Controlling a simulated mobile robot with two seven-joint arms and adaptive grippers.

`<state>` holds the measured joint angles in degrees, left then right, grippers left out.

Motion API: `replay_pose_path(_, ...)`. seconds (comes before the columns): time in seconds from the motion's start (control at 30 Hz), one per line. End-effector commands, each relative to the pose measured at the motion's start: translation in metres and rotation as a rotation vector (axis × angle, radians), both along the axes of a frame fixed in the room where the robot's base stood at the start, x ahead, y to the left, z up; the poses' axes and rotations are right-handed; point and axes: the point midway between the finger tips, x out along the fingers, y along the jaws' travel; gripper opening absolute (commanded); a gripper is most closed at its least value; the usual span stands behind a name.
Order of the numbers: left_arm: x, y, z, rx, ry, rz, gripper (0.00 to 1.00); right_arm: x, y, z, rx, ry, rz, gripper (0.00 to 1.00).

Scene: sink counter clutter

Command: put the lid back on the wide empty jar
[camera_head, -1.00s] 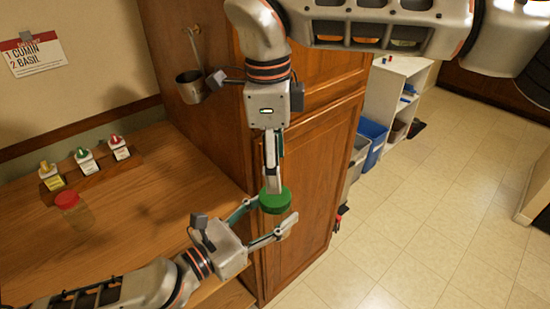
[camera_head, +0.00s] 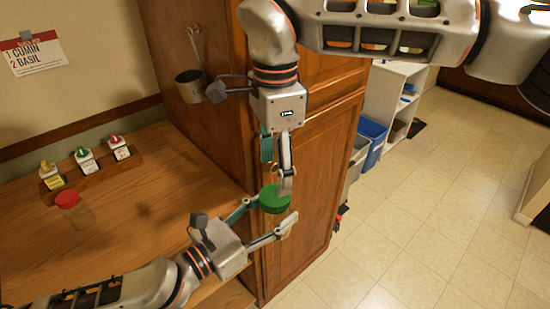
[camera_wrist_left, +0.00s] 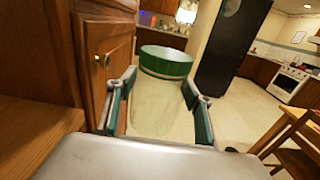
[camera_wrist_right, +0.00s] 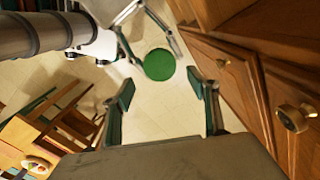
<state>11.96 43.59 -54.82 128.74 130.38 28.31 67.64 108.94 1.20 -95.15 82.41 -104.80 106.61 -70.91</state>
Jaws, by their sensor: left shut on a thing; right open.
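A round green lid (camera_head: 273,199) sits on top of the wide clear jar (camera_wrist_left: 158,113), which looks empty. In the left wrist view the lid (camera_wrist_left: 166,62) looks seated level on the jar's mouth. My left gripper (camera_head: 274,212) is shut on the jar below the lid and holds it upright in the air. My right gripper (camera_head: 277,168) is open just above the lid, pointing down. In the right wrist view the lid (camera_wrist_right: 159,64) lies beyond its spread fingers (camera_wrist_right: 160,90), with nothing between them.
A smaller jar with a red lid (camera_head: 68,200) stands on the wooden counter (camera_head: 140,210). Behind it is a rack (camera_head: 92,170) of small bottles. A ladle (camera_head: 190,85) hangs on the wooden cabinet (camera_head: 305,190) close behind my grippers. Open floor (camera_head: 420,230) lies to the right.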

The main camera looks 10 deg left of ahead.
Motion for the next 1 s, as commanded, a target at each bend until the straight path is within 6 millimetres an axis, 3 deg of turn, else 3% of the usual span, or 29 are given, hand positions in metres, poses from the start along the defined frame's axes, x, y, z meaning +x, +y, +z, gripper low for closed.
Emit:
replay_pose_path(0.2,0.000,0.000,0.001,-0.001,-0.001,0.000,0.00,-0.001,0.000,-0.035,0.000,0.004,0.000,0.59)
replay_pose_path(0.4,0.000,0.000,0.001,-0.001,-0.001,0.000,0.00,0.000,0.000,-0.056,0.000,0.001,-0.001,0.59)
replay_pose_path(0.83,0.000,0.000,0.001,0.000,-0.001,0.000,0.00,0.000,0.000,-0.064,0.001,0.000,-0.002,0.59)
replay_pose_path(1.0,0.000,0.000,0.001,-0.001,-0.002,0.000,0.00,0.000,0.000,-0.064,0.001,0.000,-0.002,0.20)
